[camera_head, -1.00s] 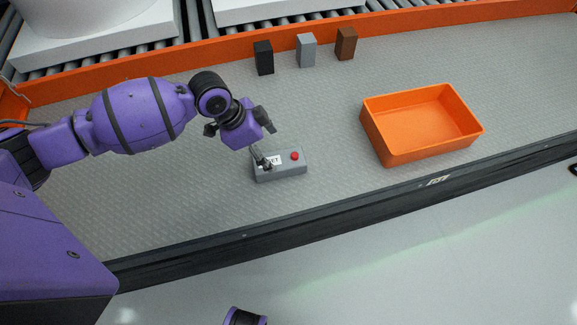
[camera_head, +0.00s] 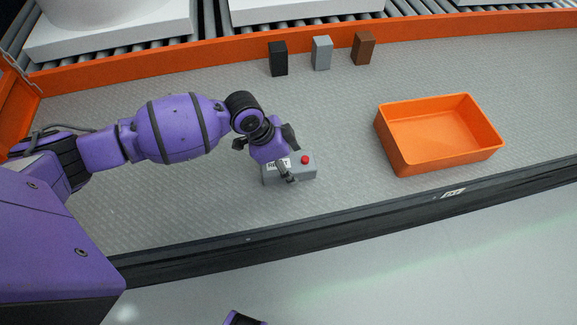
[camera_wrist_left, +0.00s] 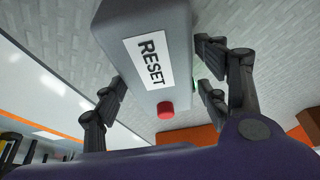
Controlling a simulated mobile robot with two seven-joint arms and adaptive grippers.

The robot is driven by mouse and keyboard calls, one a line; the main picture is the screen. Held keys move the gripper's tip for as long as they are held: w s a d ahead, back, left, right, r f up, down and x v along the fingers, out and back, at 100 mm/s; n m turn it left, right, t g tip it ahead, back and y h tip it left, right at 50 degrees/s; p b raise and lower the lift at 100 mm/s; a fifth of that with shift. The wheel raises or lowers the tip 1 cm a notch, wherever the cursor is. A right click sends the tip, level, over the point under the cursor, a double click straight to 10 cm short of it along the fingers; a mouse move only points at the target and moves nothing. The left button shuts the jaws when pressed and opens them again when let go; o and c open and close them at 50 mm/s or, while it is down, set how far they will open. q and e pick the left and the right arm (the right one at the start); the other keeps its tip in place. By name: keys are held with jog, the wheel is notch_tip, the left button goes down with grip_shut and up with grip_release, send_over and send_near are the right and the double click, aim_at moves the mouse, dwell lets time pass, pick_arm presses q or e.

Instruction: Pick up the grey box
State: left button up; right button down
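A grey control box (camera_head: 304,174) with a RESET label and a red button lies on the table in front of my left gripper (camera_head: 289,158). In the left wrist view the box (camera_wrist_left: 150,20) reaches in from the top between the two open fingers of my left gripper (camera_wrist_left: 160,85). I see no firm grip on it. A smaller upright grey box (camera_head: 321,53) stands at the back of the table, between a black box (camera_head: 278,58) and a brown box (camera_head: 363,48).
An orange bin (camera_head: 440,150), empty, stands on the right of the table. An orange rail (camera_head: 230,48) runs along the back, with a roller conveyor behind it. The dark front edge (camera_head: 350,218) borders the pale floor. The table between bin and back boxes is clear.

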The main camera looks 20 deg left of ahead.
pick_arm(q)
jog(key=c, duration=1)
jog(key=shift+o, duration=0.2)
jog(key=shift+r, duration=0.1)
